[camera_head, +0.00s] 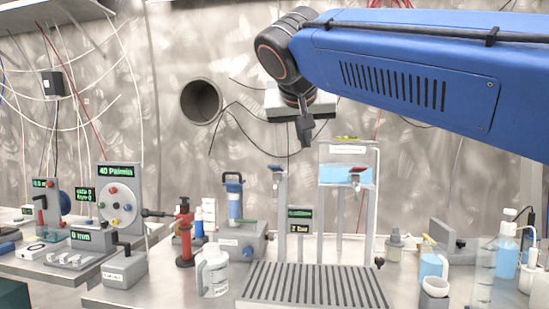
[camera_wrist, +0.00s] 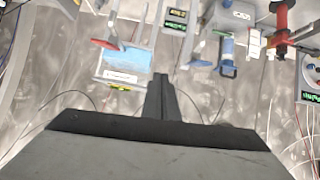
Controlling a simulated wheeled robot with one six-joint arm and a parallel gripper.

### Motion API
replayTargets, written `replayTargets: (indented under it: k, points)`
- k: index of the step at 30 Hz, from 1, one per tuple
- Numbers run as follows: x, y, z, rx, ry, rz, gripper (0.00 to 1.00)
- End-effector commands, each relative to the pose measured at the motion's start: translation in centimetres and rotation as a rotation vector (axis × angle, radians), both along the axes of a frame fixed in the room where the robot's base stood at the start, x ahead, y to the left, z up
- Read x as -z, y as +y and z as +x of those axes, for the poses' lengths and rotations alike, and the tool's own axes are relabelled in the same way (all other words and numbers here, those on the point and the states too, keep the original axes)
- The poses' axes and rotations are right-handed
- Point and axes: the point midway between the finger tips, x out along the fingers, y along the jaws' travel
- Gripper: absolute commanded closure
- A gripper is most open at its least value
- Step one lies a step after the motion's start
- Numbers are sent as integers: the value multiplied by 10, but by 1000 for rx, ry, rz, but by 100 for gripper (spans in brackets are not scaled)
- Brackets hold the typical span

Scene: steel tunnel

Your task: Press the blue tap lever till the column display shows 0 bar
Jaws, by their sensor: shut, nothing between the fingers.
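The column display (camera_head: 298,243) reads 2 bar, with a green-lit panel above it. It also shows in the wrist view (camera_wrist: 174,25), upside down. A red lever (camera_head: 356,171) sits in front of the tank's blue liquid. My gripper (camera_head: 307,143) is shut and empty, above and apart from the post and tank. Its closed fingers also show in the wrist view (camera_wrist: 158,80).
A slotted grey drain tray (camera_head: 315,285) lies in front of the posts. A blue-handled pump (camera_head: 234,205), a red stand (camera_head: 184,235) and a white jug (camera_head: 212,272) stand left. Bottles and a beaker (camera_head: 434,295) stand right. The air around my gripper is free.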

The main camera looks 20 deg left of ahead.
Motion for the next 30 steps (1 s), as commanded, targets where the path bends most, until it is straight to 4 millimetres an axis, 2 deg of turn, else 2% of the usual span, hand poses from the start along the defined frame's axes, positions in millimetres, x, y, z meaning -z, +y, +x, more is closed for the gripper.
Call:
replayTargets:
  k: [1,3,9,13,23,30]
  points:
    - [-7,19,-6,-10,-13,13,100]
    - [-16,38,-13,-14,-30,33,100]
    - [-33,69,-28,-20,-59,71,100]
    - [-36,76,-32,-22,-65,80,100]
    - [-36,76,-31,-21,-65,80,100]
    - [-27,80,-15,-19,-65,78,100]
